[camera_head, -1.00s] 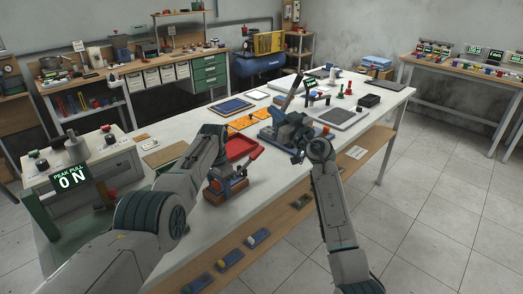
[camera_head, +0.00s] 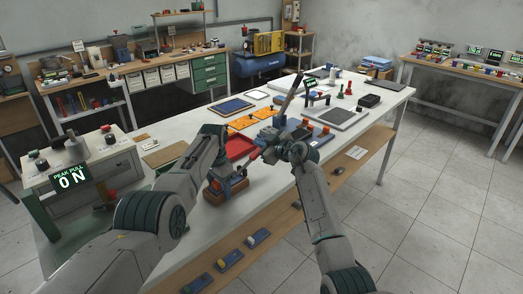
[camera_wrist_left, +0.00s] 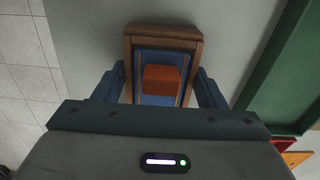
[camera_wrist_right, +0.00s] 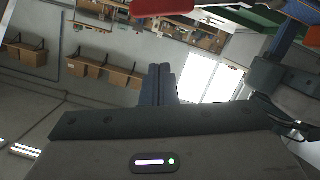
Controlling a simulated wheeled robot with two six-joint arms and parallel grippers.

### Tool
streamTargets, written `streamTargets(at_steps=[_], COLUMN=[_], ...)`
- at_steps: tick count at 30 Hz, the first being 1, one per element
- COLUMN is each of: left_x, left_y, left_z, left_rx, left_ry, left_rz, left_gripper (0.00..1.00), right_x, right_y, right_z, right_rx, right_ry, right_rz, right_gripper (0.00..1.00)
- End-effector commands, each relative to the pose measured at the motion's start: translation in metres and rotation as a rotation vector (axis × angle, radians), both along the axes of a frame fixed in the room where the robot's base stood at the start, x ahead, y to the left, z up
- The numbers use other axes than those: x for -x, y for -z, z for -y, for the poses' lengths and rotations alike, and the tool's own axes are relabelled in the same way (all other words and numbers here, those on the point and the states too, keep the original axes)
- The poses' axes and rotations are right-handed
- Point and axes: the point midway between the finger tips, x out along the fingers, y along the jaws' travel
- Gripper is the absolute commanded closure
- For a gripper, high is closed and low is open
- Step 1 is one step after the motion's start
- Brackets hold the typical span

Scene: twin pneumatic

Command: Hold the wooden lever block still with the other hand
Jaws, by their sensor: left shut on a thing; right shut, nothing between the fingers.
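The wooden lever block (camera_head: 237,186) stands on the bench near its front edge. My left gripper (camera_head: 222,183) is shut on it. In the left wrist view the wooden frame (camera_wrist_left: 163,32), with a blue inset and an orange piece, sits between the fingers (camera_wrist_left: 160,88). A lever with a red handle (camera_head: 254,153) slants up to the right from the block. My right gripper (camera_head: 266,154) is shut and empty, close to the handle's right side. In the right wrist view the closed fingers (camera_wrist_right: 158,84) point towards a red piece (camera_wrist_right: 160,7) at the top edge. Contact there cannot be told.
A red tray (camera_head: 238,146) lies behind the block. A screen reading 0 N (camera_head: 72,180) stands at the left.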

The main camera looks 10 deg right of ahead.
Motion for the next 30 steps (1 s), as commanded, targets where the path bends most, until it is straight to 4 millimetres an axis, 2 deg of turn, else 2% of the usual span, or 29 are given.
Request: streamTargets(at_steps=[2,3,6,12,30], left_x=[0.0,0.0,0.0,0.0,0.0], left_y=[0.0,0.0,0.0,0.0,0.0], left_z=[0.0,0.0,0.0,0.0,0.0], left_rx=[0.001,0.001,0.001,0.001,0.0], left_ry=[0.0,0.0,0.0,0.0,0.0], left_rz=[0.001,0.001,0.001,0.001,0.0], left_gripper=[0.69,0.69,0.69,0.69,0.69], right_x=[-0.01,-0.011,-0.014,-0.017,-0.019], right_y=[0.002,0.012,0.025,0.038,0.043], right_z=[-0.007,-0.004,0.002,0.005,0.008], right_rx=[-0.002,0.001,0.0,0.0,-0.03], right_ry=[0.0,0.001,0.002,0.001,0.001], right_rz=[-0.001,-0.006,-0.003,-0.001,-0.024], right_gripper=[1.0,1.0,1.0,1.0,1.0])
